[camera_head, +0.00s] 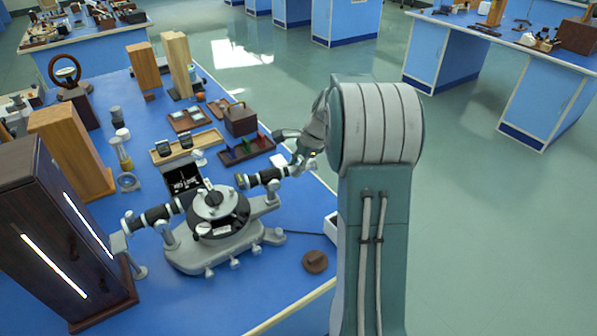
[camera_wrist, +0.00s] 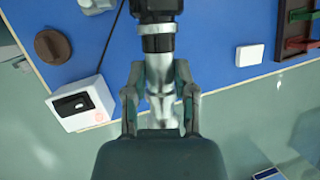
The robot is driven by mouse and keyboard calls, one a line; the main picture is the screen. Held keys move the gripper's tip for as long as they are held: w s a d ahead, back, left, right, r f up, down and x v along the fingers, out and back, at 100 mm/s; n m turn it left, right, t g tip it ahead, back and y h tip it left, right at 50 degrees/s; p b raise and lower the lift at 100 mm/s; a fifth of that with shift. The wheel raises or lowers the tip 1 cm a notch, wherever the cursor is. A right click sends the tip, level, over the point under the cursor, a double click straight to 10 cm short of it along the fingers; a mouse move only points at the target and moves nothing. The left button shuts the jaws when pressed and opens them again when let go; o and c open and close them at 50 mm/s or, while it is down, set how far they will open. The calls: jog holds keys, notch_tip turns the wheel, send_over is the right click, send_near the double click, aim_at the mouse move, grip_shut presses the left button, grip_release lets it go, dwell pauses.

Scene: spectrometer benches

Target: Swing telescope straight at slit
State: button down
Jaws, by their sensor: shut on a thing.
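The telescope (camera_head: 264,178) sticks out on the right side, looking roughly in line with the collimator; exact alignment cannot be told. My gripper (camera_head: 300,160) is shut on the telescope's outer end. In the wrist view, my gripper's fingers (camera_wrist: 159,85) sit on both sides of the silver tube, behind the telescope's black barrel (camera_wrist: 157,28).
A brown round knob-like piece (camera_head: 315,262) and a white box (camera_wrist: 80,103) lie near the bench's front edge. A dark rack (camera_head: 246,149), a wooden box (camera_head: 240,120) and a tray (camera_head: 186,147) stand behind the telescope. Open floor lies to the right.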

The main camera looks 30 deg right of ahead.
jog(key=w, duration=0.1)
jog(key=w+n, duration=0.1)
jog(key=w, duration=0.1)
jog(key=w+n+g, duration=0.1)
jog(key=shift+w+d+f+y, duration=0.1)
jog(key=shift+w+d+y, duration=0.1)
jog(key=shift+d+y, duration=0.1)
jog(key=shift+c, duration=2.1)
grip_release()
jog(key=v, duration=1.2)
jog(key=shift+a, duration=0.1)
